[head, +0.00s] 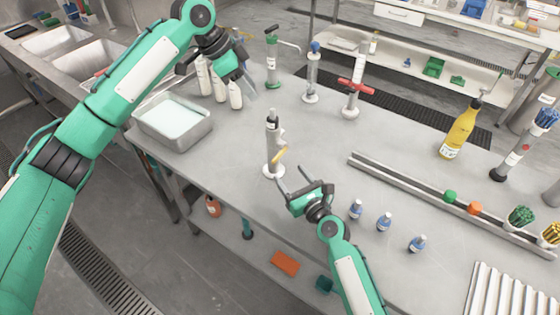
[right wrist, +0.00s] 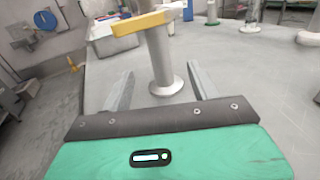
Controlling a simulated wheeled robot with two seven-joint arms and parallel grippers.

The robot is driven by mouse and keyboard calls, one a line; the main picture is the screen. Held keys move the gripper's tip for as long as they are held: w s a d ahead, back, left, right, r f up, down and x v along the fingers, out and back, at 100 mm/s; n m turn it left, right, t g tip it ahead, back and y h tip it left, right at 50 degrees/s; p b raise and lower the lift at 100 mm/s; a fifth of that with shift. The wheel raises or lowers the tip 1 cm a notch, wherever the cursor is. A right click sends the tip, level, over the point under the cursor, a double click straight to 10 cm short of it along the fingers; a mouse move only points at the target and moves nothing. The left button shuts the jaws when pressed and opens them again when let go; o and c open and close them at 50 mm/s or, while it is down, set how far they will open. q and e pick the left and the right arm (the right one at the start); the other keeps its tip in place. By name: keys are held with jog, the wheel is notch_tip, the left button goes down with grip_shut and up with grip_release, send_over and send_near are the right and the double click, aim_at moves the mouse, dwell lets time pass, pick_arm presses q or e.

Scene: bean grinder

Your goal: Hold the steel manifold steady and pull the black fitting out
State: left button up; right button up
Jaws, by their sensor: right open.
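The steel manifold (head: 272,150) stands upright on a round base in the middle of the table, with a yellow lever on its side. A small dark part (head: 272,116) tops it; I cannot tell if this is the black fitting. In the right wrist view, the manifold's post (right wrist: 161,58) and yellow lever (right wrist: 138,23) show, but its top is cut off. My right gripper (head: 291,177) is open and empty, its fingers pointing at the manifold's lower post, apparently just short of it. My left gripper (head: 246,88) is raised behind the manifold near white bottles; its jaw state is unclear.
A metal tray (head: 195,136) and white bottles (head: 235,97) stand at the left. A long rail (head: 415,190) lies at the right. Other stands (head: 311,85) line the back edge.

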aim_at(271, 151)
jog(key=x, duration=1.2)
jog(key=shift+a, duration=0.1)
jog(key=shift+c, duration=0.2)
